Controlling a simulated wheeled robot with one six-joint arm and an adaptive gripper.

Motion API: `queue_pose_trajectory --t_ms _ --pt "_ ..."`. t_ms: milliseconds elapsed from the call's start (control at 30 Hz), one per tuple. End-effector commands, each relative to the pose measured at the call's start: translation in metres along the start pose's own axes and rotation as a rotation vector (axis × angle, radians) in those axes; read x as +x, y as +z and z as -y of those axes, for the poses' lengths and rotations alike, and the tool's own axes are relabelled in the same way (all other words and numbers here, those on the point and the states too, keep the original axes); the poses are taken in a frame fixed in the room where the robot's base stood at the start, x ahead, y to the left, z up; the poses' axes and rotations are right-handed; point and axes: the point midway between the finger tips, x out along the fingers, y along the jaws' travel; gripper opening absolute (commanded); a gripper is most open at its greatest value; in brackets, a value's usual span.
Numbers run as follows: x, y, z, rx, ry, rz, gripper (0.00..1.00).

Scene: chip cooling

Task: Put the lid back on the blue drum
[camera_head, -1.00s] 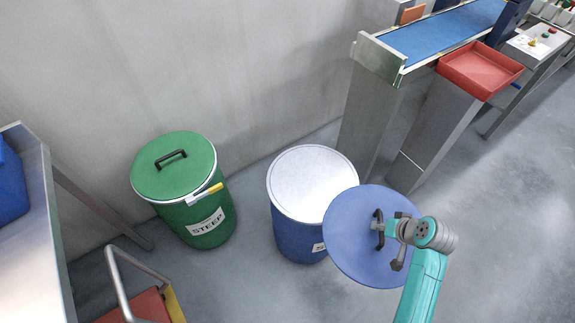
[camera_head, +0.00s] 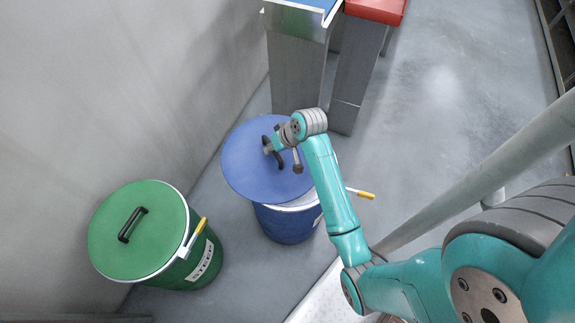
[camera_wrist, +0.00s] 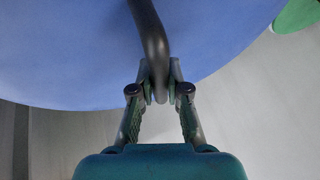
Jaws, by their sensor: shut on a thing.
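The blue lid (camera_head: 245,165) is held by its black handle in my gripper (camera_head: 274,150). In the wrist view the blue lid (camera_wrist: 70,50) fills the upper part, and the fingers of my gripper (camera_wrist: 160,85) are closed around the black handle (camera_wrist: 153,45). The blue drum (camera_head: 285,225) stands upright on the floor below the lid. The lid hides much of its pale top (camera_head: 304,201), which shows at the lower right. The lid looks raised and shifted toward the upper left of the drum. Its exact height is unclear.
A green drum (camera_head: 200,255) with its lid on stands to the left by the wall. A yellow-tipped lever (camera_head: 360,193) sticks out right of the blue drum. Metal stands (camera_head: 296,75) and a red tray (camera_head: 376,10) are behind. Floor at the right is clear.

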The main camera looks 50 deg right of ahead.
Motion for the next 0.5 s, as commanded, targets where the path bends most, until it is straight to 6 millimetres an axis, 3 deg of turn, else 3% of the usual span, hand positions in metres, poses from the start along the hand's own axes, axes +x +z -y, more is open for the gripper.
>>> queue_pose_trajectory --t_ms 100,267,500 --pt "-0.018 -0.002 -0.032 0.077 0.037 -0.027 0.0" --pt "-0.027 -0.001 -0.05 0.126 0.059 -0.042 0.0" --pt "0.003 0.015 -0.064 0.133 0.062 -0.042 0.0"
